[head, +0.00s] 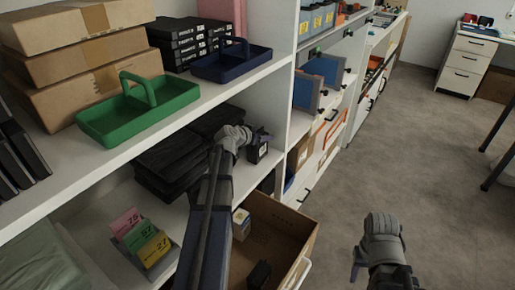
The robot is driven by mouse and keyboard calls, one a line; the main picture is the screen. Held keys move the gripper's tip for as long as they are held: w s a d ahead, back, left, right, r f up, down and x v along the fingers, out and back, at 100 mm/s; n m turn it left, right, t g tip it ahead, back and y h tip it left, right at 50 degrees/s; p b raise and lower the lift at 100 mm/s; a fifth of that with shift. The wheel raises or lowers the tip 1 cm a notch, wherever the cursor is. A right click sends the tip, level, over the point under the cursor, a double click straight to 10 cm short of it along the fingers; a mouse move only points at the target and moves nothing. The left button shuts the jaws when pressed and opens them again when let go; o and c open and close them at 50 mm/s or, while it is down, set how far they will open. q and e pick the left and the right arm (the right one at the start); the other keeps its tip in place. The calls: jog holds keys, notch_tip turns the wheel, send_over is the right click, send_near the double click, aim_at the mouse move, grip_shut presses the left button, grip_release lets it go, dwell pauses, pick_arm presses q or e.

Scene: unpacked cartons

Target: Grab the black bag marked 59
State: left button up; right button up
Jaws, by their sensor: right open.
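My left gripper (262,137) reaches over the middle shelf. Its tip is at the top of a small black item (257,151) with a white label. The label is too small to read. I cannot tell whether its jaws hold the item. Several flat black bags or packs (172,165) lie stacked on the same shelf, left of my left gripper and partly behind the arm. I see no number 59 on them. My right gripper (358,266) is open over the floor at the lower right, away from the shelf.
An open cardboard carton (305,240) below holds a small white box (241,222) and a dark item (259,274). Cards marked 75, 57 and 27 (141,240) stand at lower left. A green tray (140,115) and blue tray (231,64) sit above. The floor at right is clear.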

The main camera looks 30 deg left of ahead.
pick_arm(q)
grip_shut()
dwell(0.3)
notch_tip(320, 180, up, 10)
jog(key=p, duration=1)
